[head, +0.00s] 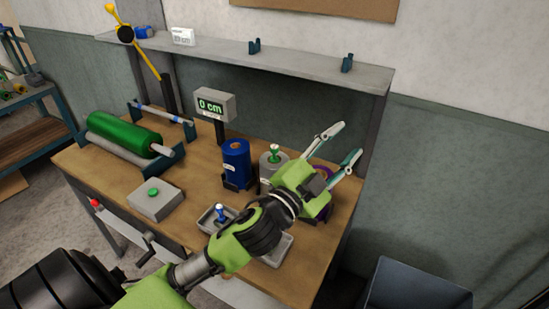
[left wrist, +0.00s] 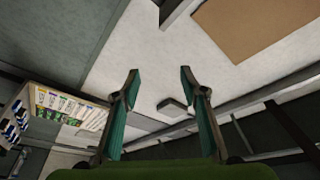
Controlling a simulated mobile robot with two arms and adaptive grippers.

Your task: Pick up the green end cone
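The green end cone (head: 274,151) is a small green piece standing on top of a grey roll (head: 269,172) on the workbench, in the head view. My left gripper (head: 349,142) is open and empty, in the air to the right of the cone, with its fingers pointing up and right, away from it. In the left wrist view the two fingers of my left gripper (left wrist: 160,73) are spread with nothing between them; the cone is not visible there. My right gripper is in neither view.
A blue roll (head: 236,163) stands left of the grey roll. A blue end cone (head: 221,213) stands in a grey tray (head: 203,220). A purple roll (head: 325,199) is partly hidden behind my arm. The shelf (head: 220,51) spans the back. A bin (head: 415,290) stands at lower right.

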